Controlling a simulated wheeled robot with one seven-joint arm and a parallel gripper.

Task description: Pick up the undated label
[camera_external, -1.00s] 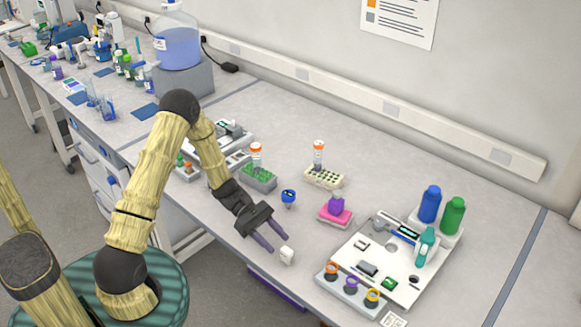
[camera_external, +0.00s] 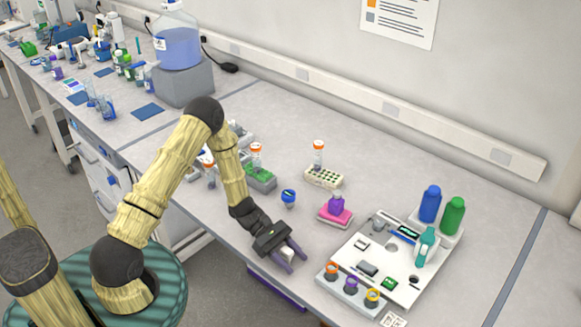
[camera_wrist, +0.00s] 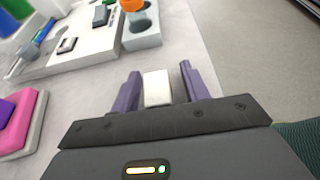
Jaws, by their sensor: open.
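A small white block-like item (camera_wrist: 157,88), which may be the undated label, stands near the front edge of the bench. No writing on it can be read. My gripper (camera_external: 291,261) is low over the bench edge with its purple fingers apart. In the wrist view my gripper (camera_wrist: 158,88) has one finger on each side of the white item, with a narrow gap visible at least on the right. In the external view the white item (camera_external: 287,253) shows between the fingers, partly hidden by them.
A white tray board (camera_external: 345,262) with tools and a holder with orange, purple and yellow rings (camera_external: 350,285) lie just right of my gripper. Bare bench lies between.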

